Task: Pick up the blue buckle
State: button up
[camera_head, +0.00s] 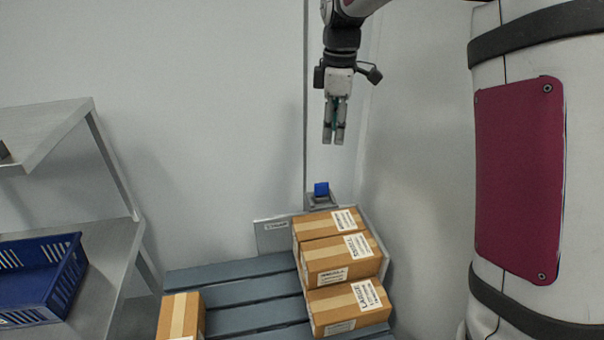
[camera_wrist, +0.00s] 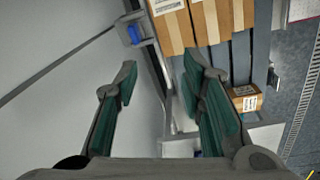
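The blue buckle (camera_head: 321,188) is a small blue block on a small grey holder (camera_head: 322,202) by the wall, just behind the stacked cartons. In the wrist view the blue buckle (camera_wrist: 134,35) shows small near the top, left of the cartons. My gripper (camera_head: 334,140) hangs pointing down, above the buckle and apart from it. In the wrist view my gripper (camera_wrist: 160,75) has its two green-padded fingers spread, with nothing between them. How the buckle is seated on the holder is too small to tell.
Several cardboard cartons (camera_head: 338,260) stand on a blue-grey slatted pallet (camera_head: 240,285) in front of the holder. A grey shelf (camera_head: 115,245) at left bears a blue crate (camera_head: 40,275). The wall lies close behind the holder. The air between gripper and buckle looks clear.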

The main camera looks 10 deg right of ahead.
aim_at(322, 183)
jog(key=w+f+n+b, duration=0.1)
jog(key=w+f+n, duration=0.3)
jog(key=w+f, duration=0.4)
jog(key=shift+g, duration=0.4)
jog(key=f, duration=1.4)
jog(key=shift+s+d, duration=0.2)
jog(key=shift+d, duration=0.1)
grip_shut()
